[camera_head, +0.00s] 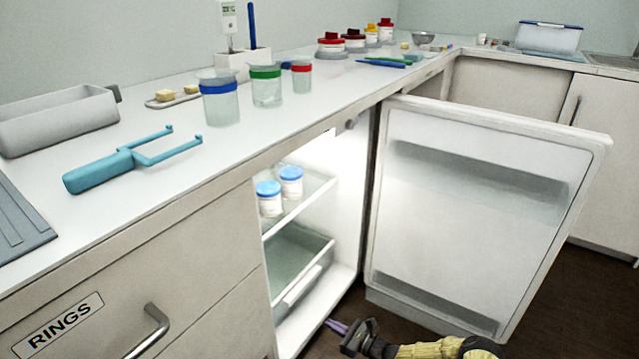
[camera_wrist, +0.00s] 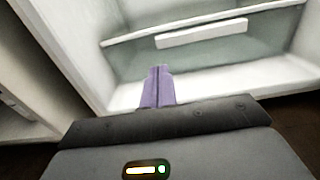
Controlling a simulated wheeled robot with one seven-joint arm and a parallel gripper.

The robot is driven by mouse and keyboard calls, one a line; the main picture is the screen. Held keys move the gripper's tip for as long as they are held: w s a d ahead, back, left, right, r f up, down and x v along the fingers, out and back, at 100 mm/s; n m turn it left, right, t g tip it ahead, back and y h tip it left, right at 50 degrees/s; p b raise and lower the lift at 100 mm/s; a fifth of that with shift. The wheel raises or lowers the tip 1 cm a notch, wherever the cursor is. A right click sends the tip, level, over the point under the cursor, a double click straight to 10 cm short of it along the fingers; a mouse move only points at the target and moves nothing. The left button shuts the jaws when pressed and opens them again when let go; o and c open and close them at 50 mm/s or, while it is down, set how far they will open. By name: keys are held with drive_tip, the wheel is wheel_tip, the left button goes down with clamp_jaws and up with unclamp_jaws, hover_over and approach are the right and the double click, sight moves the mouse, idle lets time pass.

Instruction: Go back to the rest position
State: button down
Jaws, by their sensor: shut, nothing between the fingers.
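My gripper (camera_head: 337,326) is low at the bottom of the head view, near the floor, in front of the open fridge. Its purple fingers are together with nothing between them, as the wrist view (camera_wrist: 157,88) also shows. The open fridge door (camera_head: 470,215) stands to the right of my gripper in the head view. I cannot tell whether the fingers touch anything.
The fridge holds two blue-lidded jars (camera_head: 290,182) on its upper shelf and a drawer (camera_head: 305,270) below. Above, the counter (camera_head: 150,215) bears a blue two-pronged tool (camera_head: 130,160), a grey bin (camera_head: 55,120) and banded beakers (camera_head: 219,100). Dark floor (camera_head: 590,290) is clear at right.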

drive_tip(key=s+a+r+n+g+h+p, duration=0.2)
drive_tip(key=s+r+n+g, duration=0.3)
drive_tip(key=r, duration=0.3)
drive_tip(key=s+a+r+n+g+h+p, duration=0.1)
drive_tip(key=s+a+r+n+g+p, duration=0.2)
drive_tip(key=r+n+g, duration=0.4)
drive_tip(key=s+d+r+n+t+h+p, duration=0.1)
drive_tip(key=s+d+r+n+h+p, duration=0.35)
drive_tip(key=r, duration=0.65)
drive_tip(key=s+d+r+n+t+h+p, duration=0.1)
drive_tip(key=s+d+r+n+t+h, duration=0.25)
drive_tip(key=s+r, duration=0.6)
drive_tip(key=s+d+r+n+h+p, duration=0.35)
drive_tip(key=s+d+r+n, duration=0.2)
drive_tip(key=r, duration=0.75)
wheel_tip(320, 180, up, 38)
drive_tip(key=p, duration=3.7)
drive_tip(key=shift+d, duration=0.2)
drive_tip(key=shift+f+m, duration=0.1)
drive_tip(key=shift+m, duration=0.15)
drive_tip(key=shift+d, duration=0.15)
